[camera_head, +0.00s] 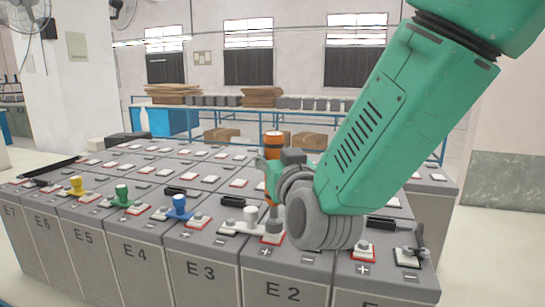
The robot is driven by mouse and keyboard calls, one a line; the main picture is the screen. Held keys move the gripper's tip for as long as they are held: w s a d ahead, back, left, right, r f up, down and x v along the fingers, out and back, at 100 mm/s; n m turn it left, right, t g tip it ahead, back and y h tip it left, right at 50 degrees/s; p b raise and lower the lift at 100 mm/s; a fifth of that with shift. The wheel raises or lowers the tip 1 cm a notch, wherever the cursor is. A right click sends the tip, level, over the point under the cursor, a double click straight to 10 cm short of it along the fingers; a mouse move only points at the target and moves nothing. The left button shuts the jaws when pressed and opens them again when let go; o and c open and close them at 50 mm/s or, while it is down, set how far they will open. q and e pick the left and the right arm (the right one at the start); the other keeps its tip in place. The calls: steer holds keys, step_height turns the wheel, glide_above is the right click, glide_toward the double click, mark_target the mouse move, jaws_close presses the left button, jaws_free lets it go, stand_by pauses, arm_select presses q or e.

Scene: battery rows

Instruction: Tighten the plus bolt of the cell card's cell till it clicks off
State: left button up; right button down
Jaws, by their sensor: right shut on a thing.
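My right gripper (288,178) is shut on an upright driver tool with an orange top (273,141); the arm hides part of it. The tool's shaft runs down to the red-edged plus terminal (272,239) of cell E2 (283,293). Its lower end appears to be on or just above the bolt there; the bolt itself is hidden. A pale grey link bar (240,228) lies left from that terminal. No cell card is readable in view. My left gripper is not in view.
Grey cells stand in close rows. Yellow (76,186), green (122,196) and blue (179,207) upright pieces stand on front-row cells. A dark clamp-like piece (415,250) stands at the front right. Behind are a blue bench (225,107) and cartons. Floor at right is clear.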

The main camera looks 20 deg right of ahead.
mark_target(277, 138)
steer(key=shift+f+b, duration=0.3)
steer(key=shift+b, duration=0.15)
stand_by(1.5)
steer(key=shift+s+f, duration=0.15)
steer(key=shift+f, duration=0.2)
stand_by(1.3)
steer(key=shift+r+p, duration=0.6)
steer(key=shift+r, duration=0.45)
steer(key=shift+r+p, duration=1.15)
steer(key=shift+r, duration=0.65)
steer(key=shift+f, duration=0.15)
